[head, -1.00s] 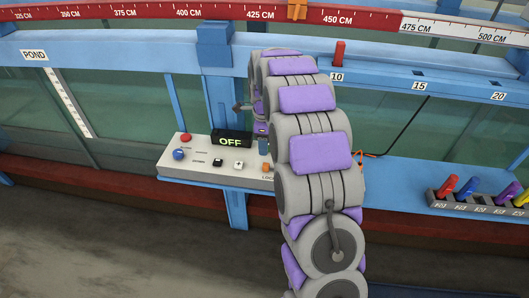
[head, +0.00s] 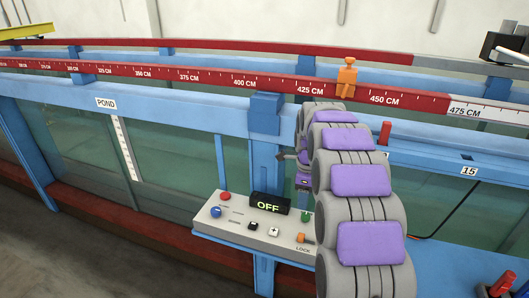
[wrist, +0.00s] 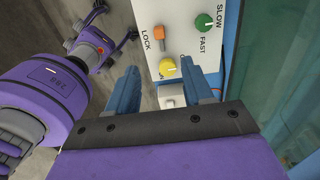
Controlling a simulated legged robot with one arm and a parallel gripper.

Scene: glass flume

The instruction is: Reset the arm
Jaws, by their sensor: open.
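My gripper (wrist: 157,84) shows in the wrist view as two blue fingers, open and apart, with no object held between them. The control panel (wrist: 182,16) lies beyond the fingertips, with its yellow knob (wrist: 167,67) seen between them. In the head view my grey and purple arm reaches toward the panel (head: 206,226), covering its right end. My gripper is hidden or too small to make out there. The display (head: 269,205) reads OFF.
The orange lock switch (wrist: 166,34) and green knob (wrist: 206,23) sit close to the fingers. A blue post (head: 265,165) and the flume's glass (head: 75,140) stand behind the panel. A red marker (head: 503,284) is at the lower right. Floor at lower left is open.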

